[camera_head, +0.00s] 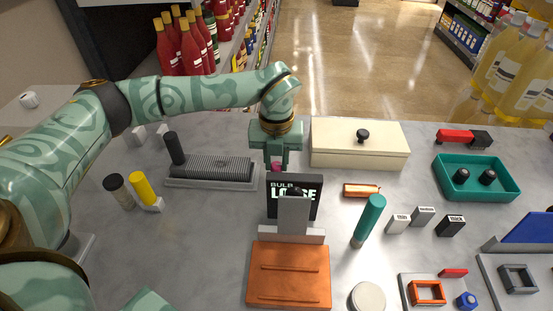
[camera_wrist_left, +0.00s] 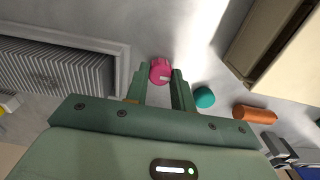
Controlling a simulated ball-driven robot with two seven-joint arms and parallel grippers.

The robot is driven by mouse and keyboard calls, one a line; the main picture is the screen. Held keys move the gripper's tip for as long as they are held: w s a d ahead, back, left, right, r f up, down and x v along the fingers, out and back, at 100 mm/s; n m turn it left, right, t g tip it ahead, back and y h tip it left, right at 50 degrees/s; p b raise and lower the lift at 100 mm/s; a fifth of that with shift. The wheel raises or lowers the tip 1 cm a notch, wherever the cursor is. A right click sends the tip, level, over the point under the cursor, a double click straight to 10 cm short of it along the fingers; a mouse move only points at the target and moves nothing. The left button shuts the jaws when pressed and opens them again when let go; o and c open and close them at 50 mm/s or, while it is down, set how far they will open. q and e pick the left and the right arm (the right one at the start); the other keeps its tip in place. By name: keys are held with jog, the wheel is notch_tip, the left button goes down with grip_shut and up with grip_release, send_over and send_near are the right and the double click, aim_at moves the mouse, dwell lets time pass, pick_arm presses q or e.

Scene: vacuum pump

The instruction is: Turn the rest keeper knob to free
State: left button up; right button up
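A pink knob (camera_wrist_left: 160,71) with a pale mark on its face shows in the left wrist view, between the two fingertips of my left gripper (camera_wrist_left: 159,80). In the head view only a bit of the pink knob (camera_head: 276,166) shows below my left gripper (camera_head: 276,162), behind a black display. The fingers stand apart on either side of the knob with little gap. I cannot tell whether they press on it. I cannot read which setting the knob's mark points to. My right gripper is not in view.
The black display (camera_head: 309,184) reads BULB and a partly hidden word, behind a grey post (camera_head: 293,216). A ribbed grey block (camera_head: 215,168) lies left of the knob, a cream box (camera_head: 340,151) right.

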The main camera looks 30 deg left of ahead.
pick_arm(q)
jog(key=shift+c, duration=0.4)
jog(key=shift+r+m+p, duration=0.25)
jog(key=shift+m+p, duration=0.25)
jog(key=shift+p, duration=0.2)
jog(key=m+p, duration=0.3)
jog(key=shift+r, duration=0.1)
jog(key=m+p, duration=0.4)
jog(key=m, duration=0.1)
jog(key=shift+m, duration=0.3)
jog(key=m+p, duration=0.3)
jog(key=m, duration=0.1)
jog(key=shift+m, duration=0.3)
jog(key=shift+f+m+p, duration=0.25)
jog(key=shift+m+p, duration=0.35)
jog(key=shift+m, duration=1.2)
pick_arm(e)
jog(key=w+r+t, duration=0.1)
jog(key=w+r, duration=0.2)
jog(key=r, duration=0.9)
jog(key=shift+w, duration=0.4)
pick_arm(q)
jog(key=shift+w, duration=0.1)
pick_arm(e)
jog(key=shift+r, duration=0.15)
pick_arm(q)
jog(key=o, duration=1)
